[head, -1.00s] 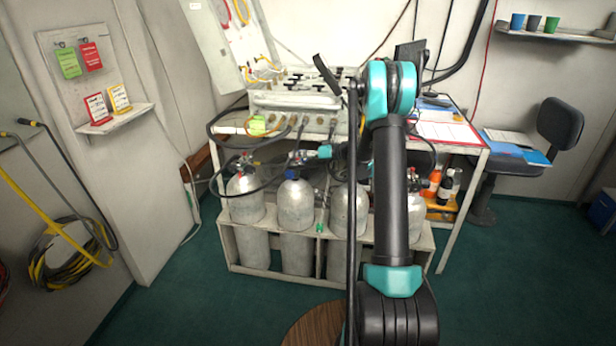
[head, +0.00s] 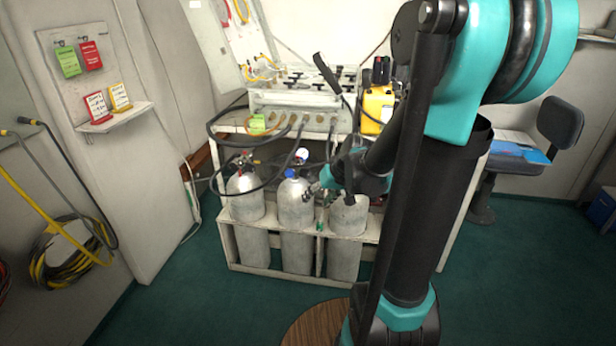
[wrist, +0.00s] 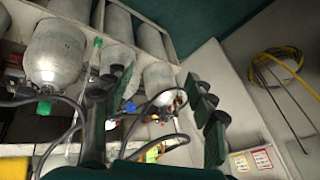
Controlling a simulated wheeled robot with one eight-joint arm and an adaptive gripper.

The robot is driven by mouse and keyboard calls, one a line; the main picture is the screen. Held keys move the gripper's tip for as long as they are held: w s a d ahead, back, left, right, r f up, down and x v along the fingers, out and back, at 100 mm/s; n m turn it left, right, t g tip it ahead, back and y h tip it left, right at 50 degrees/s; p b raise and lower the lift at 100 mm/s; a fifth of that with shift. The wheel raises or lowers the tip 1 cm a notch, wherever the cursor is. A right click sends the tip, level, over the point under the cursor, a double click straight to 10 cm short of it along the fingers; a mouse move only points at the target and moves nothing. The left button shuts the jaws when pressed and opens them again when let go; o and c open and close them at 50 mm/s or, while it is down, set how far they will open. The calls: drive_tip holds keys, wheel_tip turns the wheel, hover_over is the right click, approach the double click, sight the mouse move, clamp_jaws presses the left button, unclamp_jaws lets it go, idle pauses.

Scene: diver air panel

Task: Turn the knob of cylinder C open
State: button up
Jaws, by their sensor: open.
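No letter is readable on the cylinders. The third cylinder from the left, likely C (head: 348,218), stands in the rack, its top hidden by my arm in the head view. In the wrist view, where the row is reversed, it is the large left cylinder (wrist: 55,52) with a green knob (wrist: 43,107). My gripper (head: 318,190) is open, between the second and third cylinders in the head view. In the wrist view my gripper (wrist: 157,85) spreads its fingers across the blue-knobbed (wrist: 130,107) and red-knobbed (wrist: 181,97) cylinders. The green knob is outside the fingers. I see no contact.
The second cylinder (head: 296,207) has a blue knob and the first (head: 244,200) a red one. Black hoses (head: 262,186) loop around their valves. The panel bench (head: 228,127) overhangs behind, with a yellow container (head: 377,107). My arm hides the right side of the rack.

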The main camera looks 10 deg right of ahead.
drive_tip(key=s+d+f+m+h, duration=0.1)
drive_tip(key=s+d+m, duration=0.1)
drive_tip(key=s, duration=0.4)
drive_tip(key=w+d+f+m+t+y, duration=0.1)
drive_tip(key=w+m+y, duration=0.1)
drive_tip(key=w+m, duration=0.45)
drive_tip(key=w+d+f+m+y, duration=0.15)
drive_tip(key=w+m, duration=0.25)
drive_tip(key=w, duration=0.6)
drive_tip(key=w+f+m+t+y, duration=0.1)
drive_tip(key=w+f+m+y, duration=0.15)
drive_tip(key=w+m, duration=0.45)
drive_tip(key=m+t+y, duration=0.4)
drive_tip(key=m+y, duration=0.2)
drive_tip(key=m, duration=0.2)
approach(310, 175)
drive_tip(key=shift+n, duration=0.25)
drive_tip(key=x, duration=1.1)
drive_tip(key=shift+s, duration=0.2)
